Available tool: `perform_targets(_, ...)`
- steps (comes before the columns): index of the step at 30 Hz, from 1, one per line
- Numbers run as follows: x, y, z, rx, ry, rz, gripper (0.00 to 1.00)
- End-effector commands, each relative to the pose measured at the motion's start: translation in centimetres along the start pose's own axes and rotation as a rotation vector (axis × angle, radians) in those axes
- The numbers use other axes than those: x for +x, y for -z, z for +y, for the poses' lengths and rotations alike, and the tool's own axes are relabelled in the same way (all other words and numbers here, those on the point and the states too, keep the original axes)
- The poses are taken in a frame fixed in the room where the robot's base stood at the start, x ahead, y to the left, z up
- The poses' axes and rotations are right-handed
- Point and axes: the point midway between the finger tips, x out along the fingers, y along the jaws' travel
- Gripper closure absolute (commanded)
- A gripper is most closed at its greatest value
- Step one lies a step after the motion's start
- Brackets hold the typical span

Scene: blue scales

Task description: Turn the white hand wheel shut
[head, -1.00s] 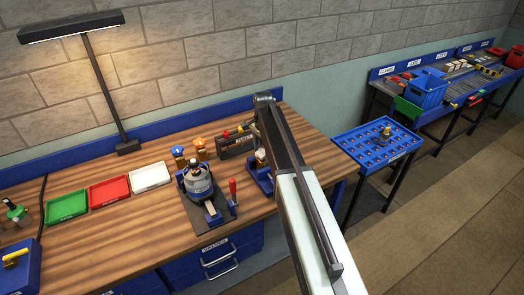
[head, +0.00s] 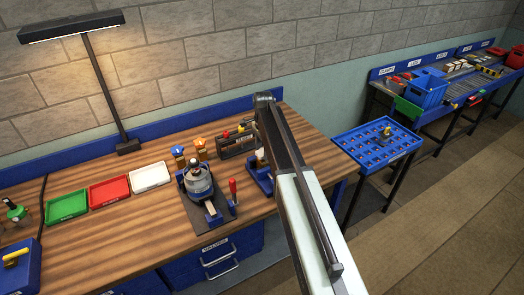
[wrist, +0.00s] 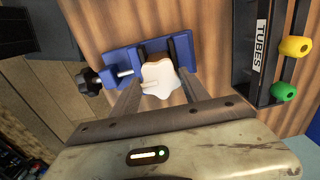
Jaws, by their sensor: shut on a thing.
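The white hand wheel (wrist: 158,77) has a lobed rim and sits in front of a blue vise-like holder (wrist: 122,60) in the wrist view. My gripper (wrist: 161,82) has one finger on each side of the wheel and is shut on it. In the head view the blue holder (head: 262,180) stands on the bench's right part, beside my arm. My arm covers part of it there, and my fingers cannot be made out.
A rack labelled TUBES (wrist: 262,50), with yellow and green knobs, is close on the right in the wrist view. A dark knob (wrist: 88,80) sticks out left of the holder. A clamped round valve (head: 198,182) stands left of the holder on the wooden bench (head: 125,225).

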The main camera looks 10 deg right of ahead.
Motion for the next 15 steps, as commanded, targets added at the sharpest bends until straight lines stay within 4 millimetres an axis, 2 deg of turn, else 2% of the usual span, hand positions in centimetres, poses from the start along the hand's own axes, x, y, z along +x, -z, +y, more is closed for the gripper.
perform_targets(1,0.02,0.02,0.12,0.001,-0.003,0.000,0.44)
perform_targets(3,0.02,0.02,0.11,0.001,-0.003,0.000,0.25)
perform_targets(15,-0.50,0.02,0.03,0.000,-0.001,0.000,0.25)
